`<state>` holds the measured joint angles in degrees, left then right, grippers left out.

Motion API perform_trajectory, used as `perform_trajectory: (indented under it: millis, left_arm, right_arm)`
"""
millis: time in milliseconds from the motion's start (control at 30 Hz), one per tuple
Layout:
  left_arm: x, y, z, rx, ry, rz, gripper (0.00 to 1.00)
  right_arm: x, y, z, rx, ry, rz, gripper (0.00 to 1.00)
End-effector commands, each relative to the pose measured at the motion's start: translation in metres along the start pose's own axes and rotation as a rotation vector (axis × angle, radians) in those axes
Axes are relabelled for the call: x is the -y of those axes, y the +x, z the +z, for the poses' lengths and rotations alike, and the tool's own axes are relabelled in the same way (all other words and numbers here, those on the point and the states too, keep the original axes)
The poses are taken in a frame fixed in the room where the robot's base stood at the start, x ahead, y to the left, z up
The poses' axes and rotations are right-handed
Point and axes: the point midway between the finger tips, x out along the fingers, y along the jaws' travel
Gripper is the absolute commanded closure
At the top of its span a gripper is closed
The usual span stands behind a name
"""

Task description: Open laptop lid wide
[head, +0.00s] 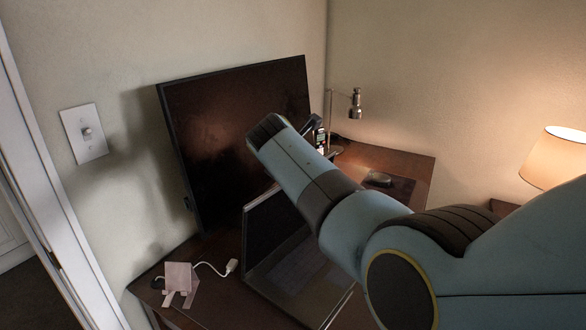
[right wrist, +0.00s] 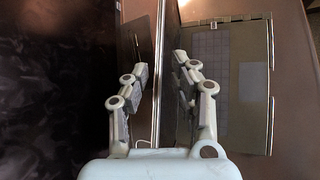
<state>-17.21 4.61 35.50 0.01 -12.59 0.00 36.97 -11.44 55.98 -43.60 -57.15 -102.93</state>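The laptop (head: 285,268) stands on the brown desk with its lid (head: 262,228) raised and its keyboard base (head: 300,270) flat. My right arm crosses in front and hides part of the lid and base. In the right wrist view the lid (right wrist: 157,75) is seen nearly edge-on, with the keyboard base (right wrist: 232,100) to its right. My right gripper (right wrist: 161,65) is open, one finger on each side of the lid edge, with gaps visible. I cannot tell whether either finger touches it. The head view hides this gripper behind the arm. My left gripper is not in view.
A large dark monitor (head: 225,140) stands behind the laptop. A small pinkish stand (head: 180,280) and white cable plug (head: 232,265) are at the left. A mouse (head: 379,179) lies on a dark pad at the back right. A metal desk lamp (head: 355,103) rises behind.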

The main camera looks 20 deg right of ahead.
Motion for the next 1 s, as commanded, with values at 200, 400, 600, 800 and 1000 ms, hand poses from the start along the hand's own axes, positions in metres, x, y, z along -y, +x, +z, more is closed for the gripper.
perform_trajectory:
  millis: [200,400,600,800,1000]
  left_arm:
    - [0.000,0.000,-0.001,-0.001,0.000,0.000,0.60]
    - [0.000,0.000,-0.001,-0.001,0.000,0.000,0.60]
    - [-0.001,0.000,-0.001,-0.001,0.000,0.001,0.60]
    - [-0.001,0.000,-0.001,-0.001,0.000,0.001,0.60]
    - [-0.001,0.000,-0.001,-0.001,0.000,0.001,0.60]
  right_arm:
    - [-0.001,-0.023,-0.001,-0.001,0.001,0.001,0.74]
    - [0.000,-0.028,-0.001,-0.001,-0.001,-0.001,0.74]
    - [0.000,-0.027,0.000,-0.001,0.000,0.000,0.74]
    - [0.009,-0.025,-0.002,-0.006,0.034,-0.010,0.74]
    - [0.113,-0.023,-0.025,-0.064,0.469,-0.112,0.74]
